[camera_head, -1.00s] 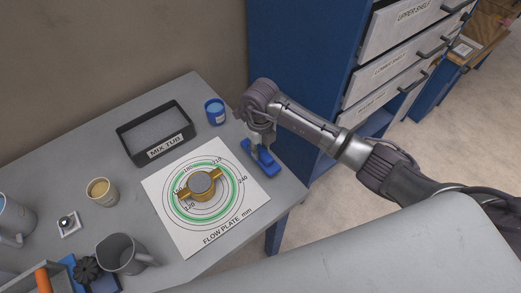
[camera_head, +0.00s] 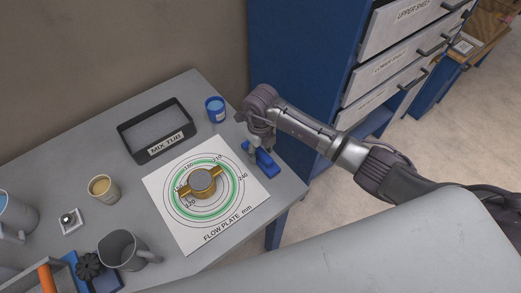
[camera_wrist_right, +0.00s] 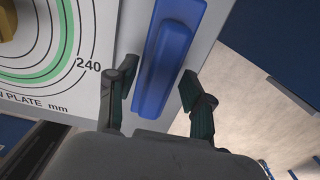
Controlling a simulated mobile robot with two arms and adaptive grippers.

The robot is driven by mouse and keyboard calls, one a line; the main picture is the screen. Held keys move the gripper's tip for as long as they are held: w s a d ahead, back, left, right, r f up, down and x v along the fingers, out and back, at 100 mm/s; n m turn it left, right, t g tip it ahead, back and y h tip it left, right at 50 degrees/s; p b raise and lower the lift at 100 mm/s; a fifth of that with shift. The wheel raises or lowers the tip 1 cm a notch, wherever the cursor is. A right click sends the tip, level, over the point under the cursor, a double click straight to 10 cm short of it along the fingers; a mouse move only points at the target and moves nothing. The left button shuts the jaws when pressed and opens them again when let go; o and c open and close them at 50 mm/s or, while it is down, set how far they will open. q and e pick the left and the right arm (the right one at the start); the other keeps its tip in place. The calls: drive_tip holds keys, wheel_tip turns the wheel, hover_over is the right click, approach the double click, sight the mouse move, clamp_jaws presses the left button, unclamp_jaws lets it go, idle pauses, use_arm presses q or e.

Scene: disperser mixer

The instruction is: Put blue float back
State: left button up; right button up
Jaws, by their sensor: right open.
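The blue float (camera_head: 262,163) lies on the grey table at its right edge, beside the flow plate sheet. In the right wrist view the blue float (camera_wrist_right: 165,56) runs lengthwise between my fingers, with its raised handle facing the camera. My right gripper (camera_head: 262,146) is over the float, partly covering it in the head view. In the wrist view the right gripper (camera_wrist_right: 160,98) is open, one finger on each side of the float's near end. Whether the fingers touch it cannot be told. My left gripper is not in view.
The flow plate (camera_head: 225,228) with a brass ring is left of the float. A blue cup (camera_head: 215,110) and the black mix tub (camera_head: 126,143) stand behind. A blue cabinet (camera_head: 300,60) with drawers is close on the right. Cups and a tool tray fill the left side.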

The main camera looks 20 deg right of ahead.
sight(260, 151)
drive_tip(key=shift+r, duration=0.3)
drive_tip(key=shift+w+r, duration=0.1)
drive_tip(key=shift+r, duration=0.3)
wheel_tip(260, 151, up, 11)
drive_tip(key=b, duration=0.2)
